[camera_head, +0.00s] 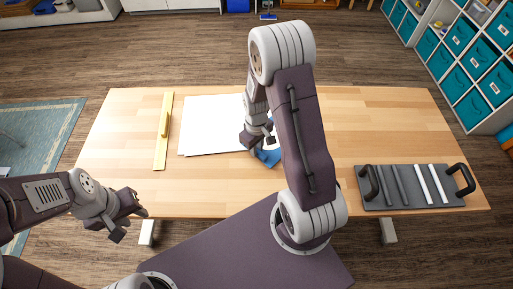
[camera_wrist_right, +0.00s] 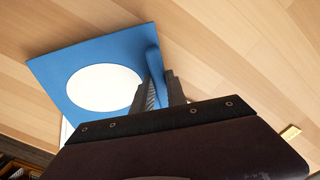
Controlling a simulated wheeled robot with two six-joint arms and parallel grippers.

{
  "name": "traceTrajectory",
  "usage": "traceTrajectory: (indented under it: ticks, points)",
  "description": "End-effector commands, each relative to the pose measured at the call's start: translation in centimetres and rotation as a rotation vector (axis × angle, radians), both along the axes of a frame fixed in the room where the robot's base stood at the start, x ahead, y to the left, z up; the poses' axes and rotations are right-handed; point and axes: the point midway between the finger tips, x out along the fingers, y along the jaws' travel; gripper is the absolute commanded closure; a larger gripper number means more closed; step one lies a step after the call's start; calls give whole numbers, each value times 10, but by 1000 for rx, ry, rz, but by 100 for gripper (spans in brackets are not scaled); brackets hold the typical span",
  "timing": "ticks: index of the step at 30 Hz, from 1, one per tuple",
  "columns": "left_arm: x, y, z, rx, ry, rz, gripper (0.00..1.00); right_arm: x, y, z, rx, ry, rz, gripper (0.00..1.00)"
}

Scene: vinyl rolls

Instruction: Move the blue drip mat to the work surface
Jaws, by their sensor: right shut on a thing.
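The blue drip mat (camera_wrist_right: 60,80) is a flat blue square with a white round patch, seen in the right wrist view. A raised blue ridge (camera_wrist_right: 153,65) stands along its near side. My right gripper (camera_wrist_right: 160,92) is shut on this ridge. In the head view only a blue piece of the mat (camera_head: 269,157) shows beside my right gripper (camera_head: 258,142); my right arm hides part of it. I cannot tell whether the mat touches the surface below. The wooden work surface (camera_head: 375,125) spans the view. My left gripper (camera_head: 131,223) is open and empty off its front left edge.
White sheets (camera_head: 210,125) lie left of my right gripper. A wooden bar with a raised grip (camera_head: 161,140) lies further left. A grey tray with black handles (camera_head: 407,202) at the right holds dark and white rolls. The back right of the table is clear.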

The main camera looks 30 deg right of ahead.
Motion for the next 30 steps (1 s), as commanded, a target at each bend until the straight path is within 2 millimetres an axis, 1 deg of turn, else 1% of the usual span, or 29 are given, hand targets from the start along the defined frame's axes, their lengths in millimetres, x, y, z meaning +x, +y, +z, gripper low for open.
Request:
traceTrajectory:
  ticks: [5,16,23,24,25,26,30]
  points:
    - [0,0,-4,0,0,0,64,0,0,-7,0,1,0,100]
    - [0,0,6,0,0,0,64,0,0,1,0,0,0,100]
    - [0,0,5,0,0,0,64,0,0,0,0,0,0,100]
    - [0,0,5,0,0,0,64,0,0,0,0,0,0,71]
    - [0,0,5,0,0,0,64,0,0,0,0,0,0,63]
    - [0,0,5,0,0,0,64,0,0,0,0,0,0,57]
    - [0,0,5,0,0,0,64,0,0,0,0,0,0,57]
